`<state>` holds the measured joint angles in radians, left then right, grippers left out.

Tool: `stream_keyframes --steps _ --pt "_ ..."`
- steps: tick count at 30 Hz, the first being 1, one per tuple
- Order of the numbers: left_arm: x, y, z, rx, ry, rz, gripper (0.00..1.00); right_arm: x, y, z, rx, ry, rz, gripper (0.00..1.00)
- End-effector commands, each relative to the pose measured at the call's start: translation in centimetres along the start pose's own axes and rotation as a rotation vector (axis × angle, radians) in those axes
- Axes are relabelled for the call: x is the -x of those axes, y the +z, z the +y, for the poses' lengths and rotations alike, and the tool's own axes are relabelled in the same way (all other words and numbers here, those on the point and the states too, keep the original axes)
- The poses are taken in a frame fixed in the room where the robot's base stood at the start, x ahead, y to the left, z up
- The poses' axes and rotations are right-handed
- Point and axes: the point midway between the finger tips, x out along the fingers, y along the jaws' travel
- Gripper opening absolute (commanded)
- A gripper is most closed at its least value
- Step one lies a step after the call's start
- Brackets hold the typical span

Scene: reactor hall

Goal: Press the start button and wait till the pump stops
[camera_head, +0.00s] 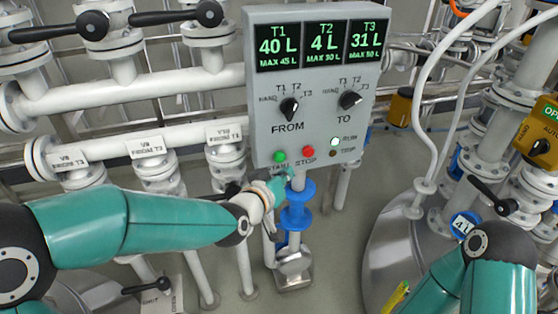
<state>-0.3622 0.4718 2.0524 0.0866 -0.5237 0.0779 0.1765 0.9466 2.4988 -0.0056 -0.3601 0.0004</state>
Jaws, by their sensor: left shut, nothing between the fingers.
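A grey control panel (258,120) hangs in the middle of the head view. The green start button (280,157) is at its lower left, with the red stop button (308,152) to its right. The RUN lamp (334,141) is lit and the TRIP lamp (333,153) is dark. The displays read T1 40 L, T2 4 L and T3 31 L. My left gripper (284,181) is shut and empty, just below the start button; I cannot tell whether it touches the panel. My right arm shows at lower right, but its gripper is out of view.
The FROM knob (289,107) and TO knob (349,99) sit above the buttons. White valved pipes (200,82) fill the left side. A blue-flanged pipe (296,217) stands below the panel. A metal tank (395,250) stands at right. Grey floor shows between.

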Motion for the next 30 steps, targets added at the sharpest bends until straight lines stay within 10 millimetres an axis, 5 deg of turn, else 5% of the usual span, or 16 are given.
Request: stream_keyframes --steps 10,30 --pt "2.0 1.4 1.5 -0.001 0.001 0.001 0.00 -0.5 0.0 0.2 0.000 0.000 0.000 0.40" --pt "2.1 1.4 1.4 0.001 -0.002 0.001 0.00 -0.5 0.0 0.2 0.000 0.000 0.000 0.40"
